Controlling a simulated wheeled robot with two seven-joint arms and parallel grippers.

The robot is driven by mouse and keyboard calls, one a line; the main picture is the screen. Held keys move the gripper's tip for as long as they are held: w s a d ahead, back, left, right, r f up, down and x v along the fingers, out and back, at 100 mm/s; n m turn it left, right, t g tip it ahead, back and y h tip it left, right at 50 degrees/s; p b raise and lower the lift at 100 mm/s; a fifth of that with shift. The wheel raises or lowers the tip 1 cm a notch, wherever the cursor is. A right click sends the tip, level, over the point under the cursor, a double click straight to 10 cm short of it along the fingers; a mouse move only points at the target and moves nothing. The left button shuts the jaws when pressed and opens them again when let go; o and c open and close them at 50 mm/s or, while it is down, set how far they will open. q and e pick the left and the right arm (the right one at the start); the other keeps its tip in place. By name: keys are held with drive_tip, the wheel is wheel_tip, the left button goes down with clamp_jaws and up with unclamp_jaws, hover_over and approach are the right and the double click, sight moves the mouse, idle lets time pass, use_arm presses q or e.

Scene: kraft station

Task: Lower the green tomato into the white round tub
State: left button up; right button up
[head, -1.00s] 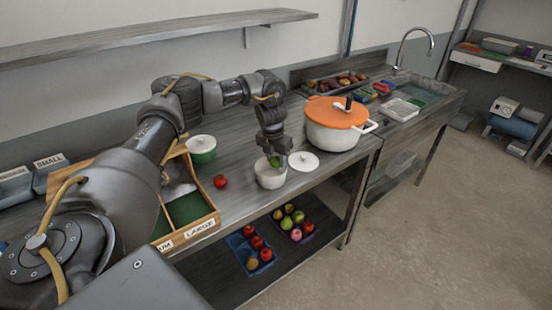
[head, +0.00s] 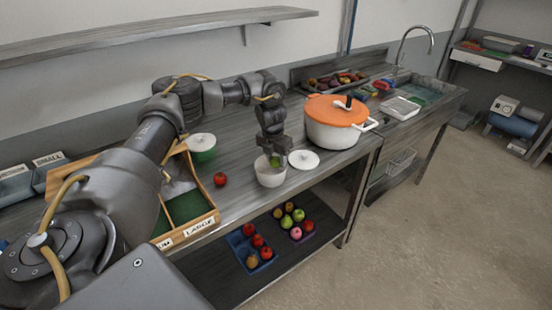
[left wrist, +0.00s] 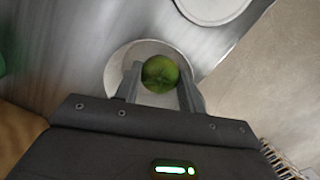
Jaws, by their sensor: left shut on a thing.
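The green tomato (left wrist: 160,74) is between the fingers of my left gripper (left wrist: 158,82), which is shut on it. In the head view the tomato (head: 275,161) shows at the mouth of the white round tub (head: 270,177), below my left gripper (head: 274,156). In the left wrist view the tub (left wrist: 116,66) surrounds the tomato and the fingertips. I cannot tell whether the tomato touches the tub's floor. My right gripper is not in view.
A white lid (head: 304,160) lies right of the tub. A red tomato (head: 220,179) and a green tub with a white lid (head: 201,147) are to the left. A white pot with an orange lid (head: 337,122) stands to the right. A wooden sorting box (head: 205,225) is at front left.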

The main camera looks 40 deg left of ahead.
sight(276, 159)
use_arm(q)
drive_tip(key=shift+f, duration=0.2)
drive_tip(key=o, duration=1)
drive_tip(key=shift+o, duration=0.2)
drive_tip(key=shift+r, duration=0.1)
drive_tip(key=shift+r, duration=0.35)
drive_tip(key=r, duration=0.1)
drive_tip(key=r+b, duration=0.1)
drive_tip(key=r, duration=0.2)
drive_tip(key=shift+s+d+r, duration=0.1)
drive_tip(key=shift+s+r, duration=0.25)
drive_tip(key=r, duration=0.3)
drive_tip(key=s+r, duration=0.1)
drive_tip(key=r, duration=0.1)
drive_tip(key=shift+r+p, duration=0.1)
drive_tip(key=shift+p, duration=0.2)
drive_tip(key=shift+w, duration=0.1)
